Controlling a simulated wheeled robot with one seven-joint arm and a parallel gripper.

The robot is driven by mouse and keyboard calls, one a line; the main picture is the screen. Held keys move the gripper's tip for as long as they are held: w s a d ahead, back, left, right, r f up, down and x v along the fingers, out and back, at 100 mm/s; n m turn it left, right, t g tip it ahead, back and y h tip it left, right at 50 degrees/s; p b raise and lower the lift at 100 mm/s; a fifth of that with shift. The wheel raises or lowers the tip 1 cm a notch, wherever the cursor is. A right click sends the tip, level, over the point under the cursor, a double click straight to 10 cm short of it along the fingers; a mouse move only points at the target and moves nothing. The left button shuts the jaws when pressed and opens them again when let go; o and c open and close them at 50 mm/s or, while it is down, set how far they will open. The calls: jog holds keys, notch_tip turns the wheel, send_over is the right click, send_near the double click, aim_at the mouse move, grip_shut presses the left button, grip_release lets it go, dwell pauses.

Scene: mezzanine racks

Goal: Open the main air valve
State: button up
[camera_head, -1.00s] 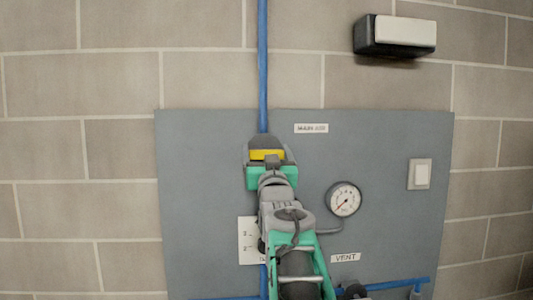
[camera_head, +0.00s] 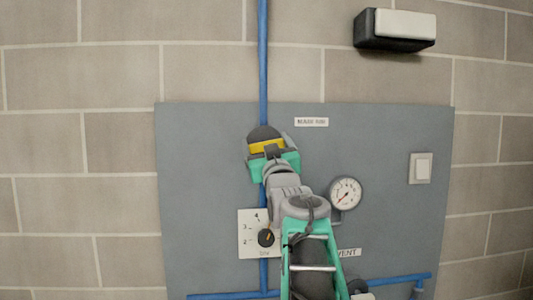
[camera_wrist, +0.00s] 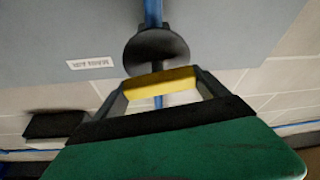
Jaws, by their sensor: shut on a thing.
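In the wrist view the dark disc (camera_wrist: 156,46) sits on the pipe behind the valve's yellow handle (camera_wrist: 160,83). My gripper (camera_head: 268,147) is shut on this yellow handle, with one finger at each end of it. The handle is slightly tilted in the head view, right end higher. The gripper hides part of the valve body.
A numbered dial with a black knob (camera_head: 266,238) is below the valve, and a partly covered vent label (camera_head: 349,253) is to its right. The blue lower pipe (camera_head: 400,283) runs along the bottom.

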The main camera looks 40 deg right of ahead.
jog(key=n+y+b, duration=0.1)
jog(key=n+b, duration=0.1)
jog(key=n, duration=0.1)
jog(key=n+y+b, duration=0.1)
jog(key=n, duration=0.1)
jog(key=shift+f+t+y, duration=0.25)
jog(key=shift+t+y, duration=0.05)
jog(key=shift+t, duration=0.1)
jog(key=n+y+b, duration=0.1)
jog(key=n+y, duration=0.1)
jog(key=n, duration=0.3)
jog(key=shift+r+b, duration=0.1)
jog(key=shift+b, duration=0.25)
jog(key=n+y, duration=0.1)
jog(key=n, duration=0.1)
jog(key=n+g+y, duration=0.1)
jog(key=n, duration=0.2)
jog(key=shift+w+a+p, duration=0.1)
jog(key=shift+p, duration=0.2)
jog(key=shift+n+g+y+p, duration=0.4)
jog(key=shift+n+g+p, duration=0.35)
jog(key=shift+n, duration=1.25)
jog(key=shift+a, duration=0.1)
jog(key=o, duration=1.3)
jog(key=shift+c, duration=0.2)
